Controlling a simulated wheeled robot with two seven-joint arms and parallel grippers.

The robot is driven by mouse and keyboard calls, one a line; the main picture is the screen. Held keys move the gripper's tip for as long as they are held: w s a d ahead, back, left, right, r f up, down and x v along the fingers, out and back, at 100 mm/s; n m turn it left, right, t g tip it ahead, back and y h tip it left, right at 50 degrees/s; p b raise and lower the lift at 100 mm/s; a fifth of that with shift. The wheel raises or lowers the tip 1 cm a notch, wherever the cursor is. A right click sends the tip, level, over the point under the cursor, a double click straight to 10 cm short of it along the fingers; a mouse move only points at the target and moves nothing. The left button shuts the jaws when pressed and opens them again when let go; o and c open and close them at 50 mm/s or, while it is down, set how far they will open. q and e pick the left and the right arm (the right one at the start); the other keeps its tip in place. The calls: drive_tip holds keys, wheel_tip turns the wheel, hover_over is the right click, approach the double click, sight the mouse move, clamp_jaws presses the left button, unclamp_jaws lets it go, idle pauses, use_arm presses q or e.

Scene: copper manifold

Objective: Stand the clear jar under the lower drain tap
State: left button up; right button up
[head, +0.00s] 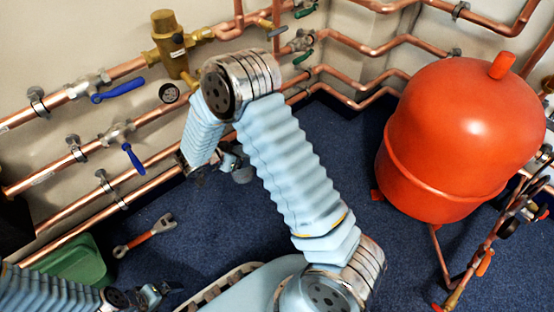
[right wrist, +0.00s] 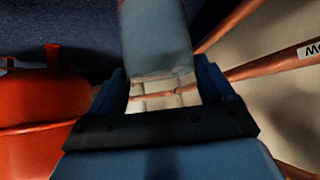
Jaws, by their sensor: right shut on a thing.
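My right gripper (head: 228,164) is low beside the wall pipes, partly hidden behind my own forearm. In the right wrist view its two dark fingers (right wrist: 163,92) are apart, with a pale, see-through patch between them. A small greyish, glassy shape, apparently the clear jar (head: 242,173), shows at the gripper in the head view; its outline is unclear. Blue-lever valves sit on the upper pipe (head: 118,91) and a lower pipe (head: 132,157). A green-handled tap (head: 303,56) is farther right; I cannot tell which is the lower drain tap. My left gripper (head: 152,295) is at the bottom left, its jaws unclear.
A large red tank (head: 460,140) stands at the right, with copper pipework beside it. A green bin (head: 80,262) and an orange-handled tool (head: 146,236) are on the blue carpet at the left. Carpet between my right arm and the tank is clear.

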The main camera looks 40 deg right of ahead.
drive_tip(key=w+b+x, duration=0.1)
drive_tip(key=x, duration=0.8)
drive_tip(key=w+a+b+x, duration=0.1)
drive_tip(key=w+x, duration=0.1)
drive_tip(key=x, duration=0.7)
drive_tip(key=shift+w+f, duration=0.35)
drive_tip(key=shift+w, duration=0.1)
drive_tip(key=shift+f, duration=0.15)
